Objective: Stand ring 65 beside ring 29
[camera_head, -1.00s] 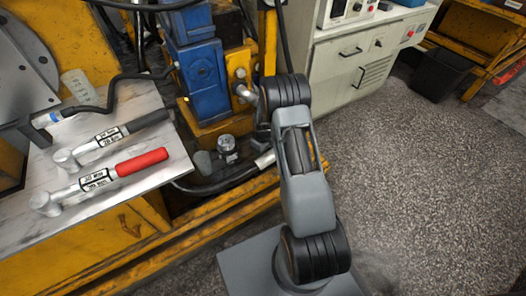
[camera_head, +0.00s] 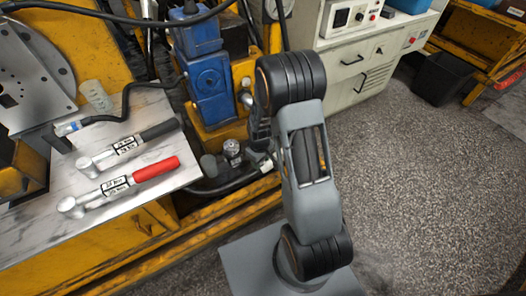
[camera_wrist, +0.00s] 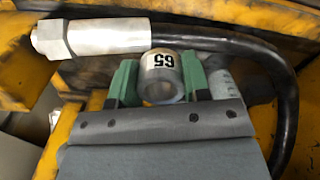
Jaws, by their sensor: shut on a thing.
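Ring 65 (camera_wrist: 161,77) is a short silver-grey ring with a white label, which reads upside down in the wrist view. My gripper (camera_wrist: 160,84) is shut on it, with one green finger on each side. The head view shows my arm, but its gripper end and ring 65 are hidden behind it. I cannot make out a ring marked 29. A pale, upright, cylinder-like piece (camera_head: 95,96) with faint markings stands at the back of the bench; I cannot read a number on it. A similar marked grey piece (camera_wrist: 222,83) shows just right of my gripper in the wrist view.
A metal bench top (camera_head: 60,228) holds two torque wrenches, one red-handled (camera_head: 150,171) and one black-handled (camera_head: 150,132). A black hose (camera_wrist: 285,85) with a silver fitting (camera_wrist: 95,37) curves close around my gripper. A blue hydraulic unit (camera_head: 212,85) stands right of the bench.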

